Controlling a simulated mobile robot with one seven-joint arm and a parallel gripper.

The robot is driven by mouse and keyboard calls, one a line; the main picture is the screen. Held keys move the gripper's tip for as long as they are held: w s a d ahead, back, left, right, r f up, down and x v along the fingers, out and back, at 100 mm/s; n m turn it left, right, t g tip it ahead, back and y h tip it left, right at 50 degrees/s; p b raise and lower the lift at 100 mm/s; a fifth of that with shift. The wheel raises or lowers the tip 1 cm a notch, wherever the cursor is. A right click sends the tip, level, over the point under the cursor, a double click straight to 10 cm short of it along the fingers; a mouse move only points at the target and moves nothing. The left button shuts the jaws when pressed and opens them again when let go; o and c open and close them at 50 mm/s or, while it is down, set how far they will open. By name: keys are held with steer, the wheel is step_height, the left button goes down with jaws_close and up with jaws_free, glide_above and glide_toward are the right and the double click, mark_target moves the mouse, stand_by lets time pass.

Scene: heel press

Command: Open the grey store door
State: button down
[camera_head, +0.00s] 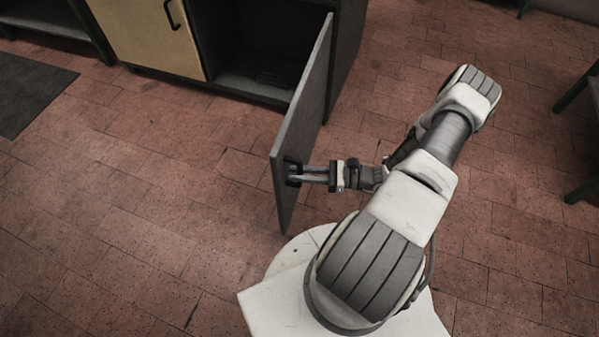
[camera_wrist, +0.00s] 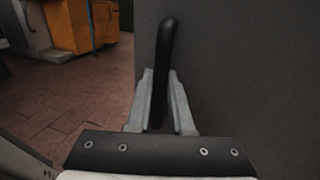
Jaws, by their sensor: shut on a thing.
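The grey store door (camera_head: 304,118) stands swung well out from the dark cabinet in the head view, hinged at the cabinet's right side. My gripper (camera_head: 296,174) is at the door's free edge, on its right-hand face. In the wrist view, my gripper (camera_wrist: 160,105) has its two fingers on either side of a black upright handle (camera_wrist: 165,45) and is shut on it. The grey door panel (camera_wrist: 250,70) fills the right of that view.
The cabinet's open compartment (camera_head: 255,80) shows a dark interior with a small dark thing inside. A closed yellow door (camera_head: 150,35) with a black handle is to its left. A dark mat (camera_head: 30,92) lies at far left. Brick floor left of the grey door is clear.

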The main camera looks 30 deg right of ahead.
steer(key=c, duration=0.8)
jaws_free()
steer(key=p+v, duration=0.1)
steer(key=v, duration=1.6)
steer(key=shift+d+p, duration=0.2)
steer(key=shift+p, duration=0.1)
